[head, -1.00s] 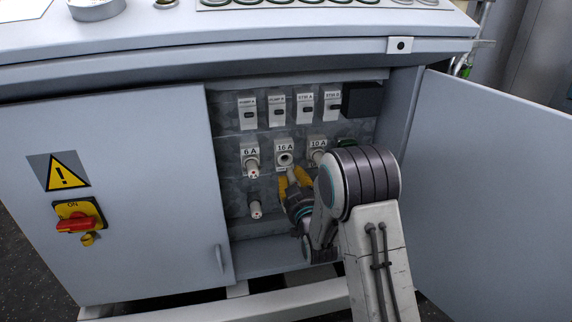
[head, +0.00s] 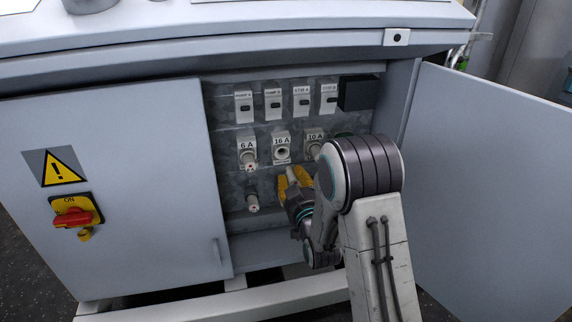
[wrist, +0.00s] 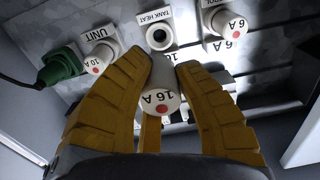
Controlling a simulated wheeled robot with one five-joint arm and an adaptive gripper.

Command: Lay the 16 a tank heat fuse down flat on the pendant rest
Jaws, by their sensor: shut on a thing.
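My gripper (head: 294,182) is inside the open cabinet, just below the row of fuse holders. In the wrist view its yellow fingers (wrist: 162,75) are shut on the white 16 A fuse (wrist: 161,98), which has a red dot on its end. The fuse is clear of its holder; the 16 A tank heat holder (head: 281,149) is an open, empty socket, also seen in the wrist view (wrist: 159,35). I cannot make out the pendant rest in either view.
The 6 A fuse (head: 248,154) and 10 A fuse (head: 314,150) sit in holders on either side. Another fuse (head: 252,203) sticks out lower left. A green plug (wrist: 61,67) is near the 10 A holder. The open door (head: 490,190) stands at right; a red switch (head: 74,217) is on the left door.

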